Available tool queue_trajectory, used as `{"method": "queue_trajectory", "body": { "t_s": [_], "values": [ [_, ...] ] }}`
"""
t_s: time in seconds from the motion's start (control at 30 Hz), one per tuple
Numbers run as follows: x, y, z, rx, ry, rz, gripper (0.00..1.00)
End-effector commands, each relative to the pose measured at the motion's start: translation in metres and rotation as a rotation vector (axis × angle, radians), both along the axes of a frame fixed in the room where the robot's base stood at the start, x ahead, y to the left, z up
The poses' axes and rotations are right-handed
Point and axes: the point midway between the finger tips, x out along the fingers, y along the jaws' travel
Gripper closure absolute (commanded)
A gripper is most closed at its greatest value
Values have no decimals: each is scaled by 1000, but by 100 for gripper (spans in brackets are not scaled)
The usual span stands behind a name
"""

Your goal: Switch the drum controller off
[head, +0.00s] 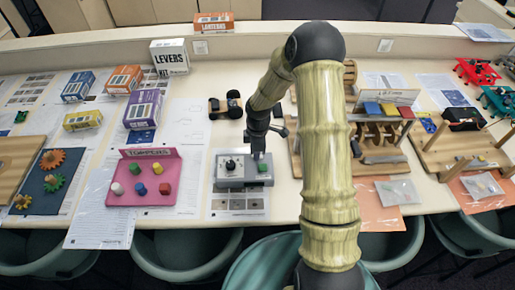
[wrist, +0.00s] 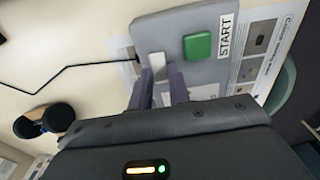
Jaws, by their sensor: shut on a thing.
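The drum controller (head: 243,182) is a grey box on the table in the middle of the head view, with a black knob (head: 230,165) on its left. It also shows in the wrist view (wrist: 178,32). A green button (wrist: 198,45) sits beside a START label (wrist: 228,35). My gripper (head: 258,155) reaches down to the back right of the box. In the wrist view its two fingers (wrist: 160,80) are shut on a pale switch lever (wrist: 157,62) at the box's edge. The fingers hide the lever's lower part.
A pink board (head: 145,180) with coloured knobs stands to the left. A wooden drum machine (head: 375,168) stands close on the right, partly behind my arm. A small wheeled thing (head: 226,107) lies behind the controller. A black cable (wrist: 85,64) runs to the box.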

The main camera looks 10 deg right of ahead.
Motion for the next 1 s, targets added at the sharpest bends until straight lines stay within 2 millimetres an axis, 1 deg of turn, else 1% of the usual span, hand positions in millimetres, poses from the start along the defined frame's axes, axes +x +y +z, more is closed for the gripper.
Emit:
{"method": "queue_trajectory", "body": {
  "t_s": [0.03,0.33,0.37,0.4,0.67,0.77,0.87,1.0],
  "values": [
    [-3,0,-1,6,6,-1,100],
    [-2,0,-1,8,5,0,100],
    [-2,0,-1,7,6,0,76],
    [-2,0,-1,7,5,0,73],
    [-1,0,0,6,1,0,73],
    [0,0,3,7,0,0,73],
    [0,-1,11,7,-2,0,73],
    [0,-2,32,6,-4,-1,73]
  ]
}}
